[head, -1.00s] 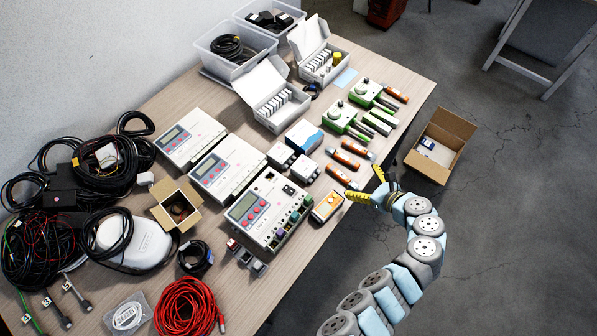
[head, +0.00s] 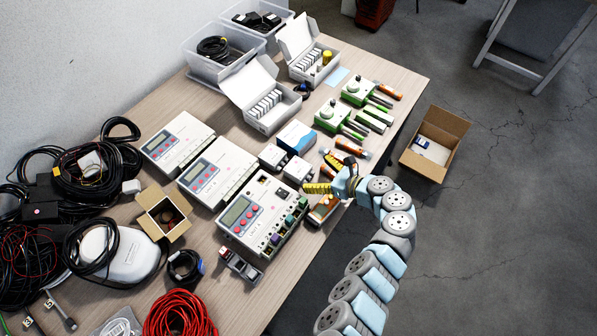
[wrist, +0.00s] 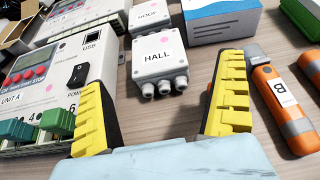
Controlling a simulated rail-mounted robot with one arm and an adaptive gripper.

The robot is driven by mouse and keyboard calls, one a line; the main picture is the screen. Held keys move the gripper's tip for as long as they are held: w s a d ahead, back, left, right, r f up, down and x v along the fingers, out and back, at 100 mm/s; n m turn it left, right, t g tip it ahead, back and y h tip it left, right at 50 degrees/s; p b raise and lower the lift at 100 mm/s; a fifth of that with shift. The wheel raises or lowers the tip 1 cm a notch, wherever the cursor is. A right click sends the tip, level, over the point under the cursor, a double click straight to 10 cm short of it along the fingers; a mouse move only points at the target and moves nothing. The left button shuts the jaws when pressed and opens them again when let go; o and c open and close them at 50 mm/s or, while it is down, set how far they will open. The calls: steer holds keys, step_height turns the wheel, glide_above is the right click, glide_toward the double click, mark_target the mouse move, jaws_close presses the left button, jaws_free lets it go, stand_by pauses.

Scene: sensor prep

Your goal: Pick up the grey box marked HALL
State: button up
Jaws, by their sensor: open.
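The grey box marked HALL (wrist: 157,58) is a small light grey box with a pink dot and several round cable glands on its near side. It sits on the table in the wrist view, ahead of my gripper (wrist: 162,72) and between the lines of its yellow fingers. In the head view it appears to be the nearer of two small grey boxes (head: 298,169), just left of my gripper (head: 323,174). My gripper is open and empty, with a finger towards either side of the box and no visible contact.
A similar grey box (wrist: 150,15) stands right behind, its label hard to read. A blue and white box (wrist: 222,18) is behind to the right. An orange tool marked B (wrist: 280,108) lies right; the UNIT A device (wrist: 50,85) stands close left.

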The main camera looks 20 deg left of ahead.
mark_target(301, 169)
steer(key=shift+s+b+x, duration=0.1)
steer(key=shift+b+x, duration=0.4)
steer(key=shift+x, duration=1.05)
steer(key=shift+s+b+x, duration=0.15)
steer(key=shift+b+x, duration=0.3)
steer(key=shift+x, duration=1.15)
steer(key=shift+w+a+f, duration=0.2)
steer(key=shift+w+a, duration=0.05)
steer(key=shift+a, duration=0.1)
steer(key=shift+c, duration=0.3)
steer(key=c, duration=1.2)
